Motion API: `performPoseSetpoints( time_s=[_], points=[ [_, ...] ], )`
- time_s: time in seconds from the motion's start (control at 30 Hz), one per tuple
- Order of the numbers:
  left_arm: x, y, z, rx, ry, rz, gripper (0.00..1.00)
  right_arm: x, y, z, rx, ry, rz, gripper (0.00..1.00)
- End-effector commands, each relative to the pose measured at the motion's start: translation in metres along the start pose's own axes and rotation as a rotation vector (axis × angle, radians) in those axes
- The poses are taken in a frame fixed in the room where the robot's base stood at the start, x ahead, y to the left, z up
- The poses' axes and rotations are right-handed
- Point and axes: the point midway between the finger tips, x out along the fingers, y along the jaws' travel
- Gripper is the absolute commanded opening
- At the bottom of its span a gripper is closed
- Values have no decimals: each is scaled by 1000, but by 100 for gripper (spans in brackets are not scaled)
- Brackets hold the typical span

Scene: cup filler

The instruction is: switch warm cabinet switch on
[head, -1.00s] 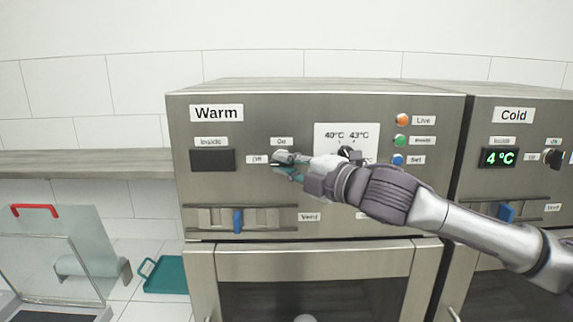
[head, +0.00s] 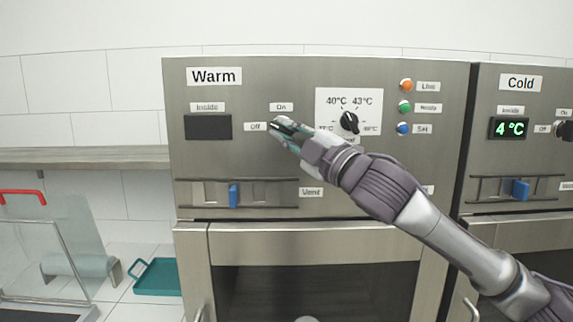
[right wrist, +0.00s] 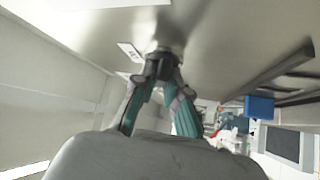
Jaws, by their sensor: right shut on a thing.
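The steel warm cabinet (head: 270,165) fills the middle of the head view, with a "Warm" label at its upper left. Its switch sits between the "Off" label (head: 255,126) and below the "On" label (head: 281,106). My right gripper (head: 277,124) is at this spot, its fingers largely covering the switch. In the right wrist view, the fingertips (right wrist: 162,66) are closed around the dark switch knob (right wrist: 160,53) against the panel. Which way the knob points cannot be told. The "Inside" display (head: 208,126) of the warm cabinet is dark. My left gripper is not in view.
A temperature dial (head: 349,122) and orange, green and blue buttons (head: 404,107) are right of the switch. A blue vent slider (head: 234,195) is below. The cold cabinet (head: 520,155), showing 4 °C, stands to the right. A teal tray (head: 157,278) lies at the left.

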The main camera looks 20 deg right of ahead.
Motion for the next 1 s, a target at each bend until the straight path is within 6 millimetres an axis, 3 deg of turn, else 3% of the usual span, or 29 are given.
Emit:
performPoseSetpoints(
  time_s=[0.03,0.4,0.7,1.0],
  points=[
    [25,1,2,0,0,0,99,-3,-14,3,39,3,31,0],
    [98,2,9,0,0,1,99,-1,-15,1,290,2,278,0],
    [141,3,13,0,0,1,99,1,-15,0,493,0,477,0],
    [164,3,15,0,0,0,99,3,-13,-2,667,-2,651,0]
  ],
)
